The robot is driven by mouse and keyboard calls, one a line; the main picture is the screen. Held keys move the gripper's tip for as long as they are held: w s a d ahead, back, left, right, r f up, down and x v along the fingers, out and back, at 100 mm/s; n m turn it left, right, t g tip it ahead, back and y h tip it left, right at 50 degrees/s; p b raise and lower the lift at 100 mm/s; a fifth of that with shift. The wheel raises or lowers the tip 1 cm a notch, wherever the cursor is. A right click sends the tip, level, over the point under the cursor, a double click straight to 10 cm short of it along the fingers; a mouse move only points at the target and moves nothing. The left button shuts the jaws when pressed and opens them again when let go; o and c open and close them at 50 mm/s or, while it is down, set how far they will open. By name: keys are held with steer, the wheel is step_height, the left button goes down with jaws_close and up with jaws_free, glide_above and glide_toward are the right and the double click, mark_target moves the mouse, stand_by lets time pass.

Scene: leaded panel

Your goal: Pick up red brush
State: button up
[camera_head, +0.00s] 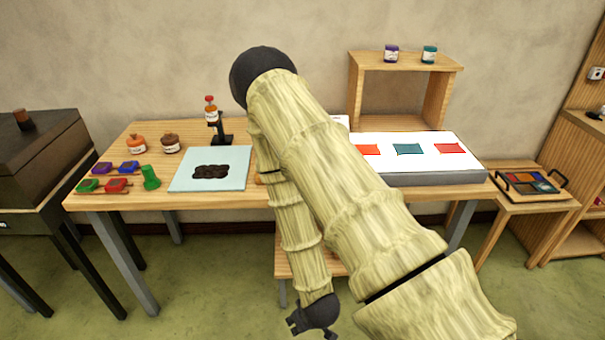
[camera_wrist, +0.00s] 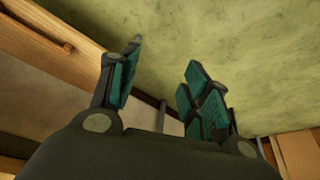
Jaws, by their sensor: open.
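The red brush (camera_head: 116,185) lies flat at the left front of the wooden worktable in the head view, among other coloured pieces. It looks like a small red block with a short brown handle. My gripper (camera_head: 312,329) hangs low in front of the table, below the tabletop and far to the right of the red brush. In the wrist view my gripper (camera_wrist: 164,58) has its teal-padded fingers spread apart with nothing between them. The red brush does not show in the wrist view.
Purple (camera_head: 102,168), blue (camera_head: 130,167) and green (camera_head: 88,185) pieces lie around the red one. A green upright piece (camera_head: 150,178) stands just right. Two jars are behind. A pale board (camera_head: 235,160) lies to the right. My arm hides the table's middle.

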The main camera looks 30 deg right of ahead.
steer(key=w+d+r+t+b, duration=0.2)
steer(key=w+d+r, duration=0.1)
steer(key=w, duration=0.4)
steer(key=w+d+r+t+b, duration=0.2)
steer(key=w+d, duration=0.1)
steer(key=w, duration=0.3)
steer(key=w+d+r+m+t+h+b, duration=0.1)
steer(key=w+d+r+t+b, duration=0.2)
steer(key=w+d+r, duration=0.35)
steer(key=w+d+r+t+h+b, duration=0.2)
steer(key=w+d+r+t, duration=0.1)
steer(key=r, duration=0.6)
steer(key=w+d+r+m+t+h+b, duration=0.1)
steer(key=w+d+r+t+b, duration=0.3)
steer(key=r, duration=0.3)
steer(key=shift+g, duration=0.5)
steer(key=shift+d+r+p+x, duration=0.2)
steer(key=shift+p+x, duration=0.25)
steer(key=shift+x, duration=1.45)
steer(key=shift+d+r+p+x, duration=0.1)
steer(key=shift+r+p+x, duration=0.3)
steer(key=shift+x, duration=1.55)
steer(key=shift+d+r+p+x, duration=0.15)
steer(key=shift+p+x, duration=0.35)
steer(key=shift+x, duration=1.4)
steer(key=shift+s, duration=0.15)
jaws_close()
